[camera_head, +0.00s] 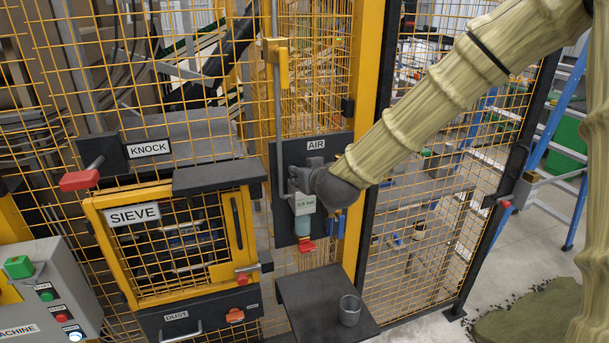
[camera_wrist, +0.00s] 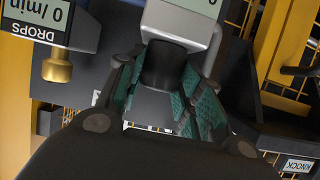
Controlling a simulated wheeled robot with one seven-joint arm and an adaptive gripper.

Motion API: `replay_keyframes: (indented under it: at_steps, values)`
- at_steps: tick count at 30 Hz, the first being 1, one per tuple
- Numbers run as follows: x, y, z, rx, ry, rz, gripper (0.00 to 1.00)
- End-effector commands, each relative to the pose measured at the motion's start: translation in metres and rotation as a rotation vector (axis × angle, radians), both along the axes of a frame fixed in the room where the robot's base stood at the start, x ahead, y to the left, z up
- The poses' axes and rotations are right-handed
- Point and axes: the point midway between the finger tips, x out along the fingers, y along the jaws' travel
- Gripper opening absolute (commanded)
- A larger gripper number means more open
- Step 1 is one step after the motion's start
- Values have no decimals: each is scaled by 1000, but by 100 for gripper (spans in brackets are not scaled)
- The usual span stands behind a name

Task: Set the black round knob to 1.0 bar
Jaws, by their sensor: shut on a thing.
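The black round knob (camera_wrist: 166,64) sits under a light grey regulator body (camera_wrist: 185,25) in the wrist view. The fingers of my gripper (camera_wrist: 162,82), with green textured pads, are shut around the knob from both sides. In the head view my gripper (camera_head: 303,177) is at the dark AIR panel (camera_head: 283,160) and hides the knob. Just below it is a small pale display (camera_head: 305,204), whose reading ends in "bar" but is too small to read surely. In the wrist view the regulator's display is cut off at the top edge.
A drops display (camera_wrist: 55,20) reading 0 /min and a brass fitting (camera_wrist: 57,68) are left of my gripper in the wrist view. In the head view, a black shelf (camera_head: 315,305) with a metal cup (camera_head: 350,310) is below, and the red KNOCK handle (camera_head: 80,180) is left.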

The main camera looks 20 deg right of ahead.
Motion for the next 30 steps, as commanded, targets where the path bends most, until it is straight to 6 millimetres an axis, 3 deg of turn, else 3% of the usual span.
replay_keyframes:
  at_steps: [30]
  values:
    - [3, 7, 4, -2, -5, -513, 12]
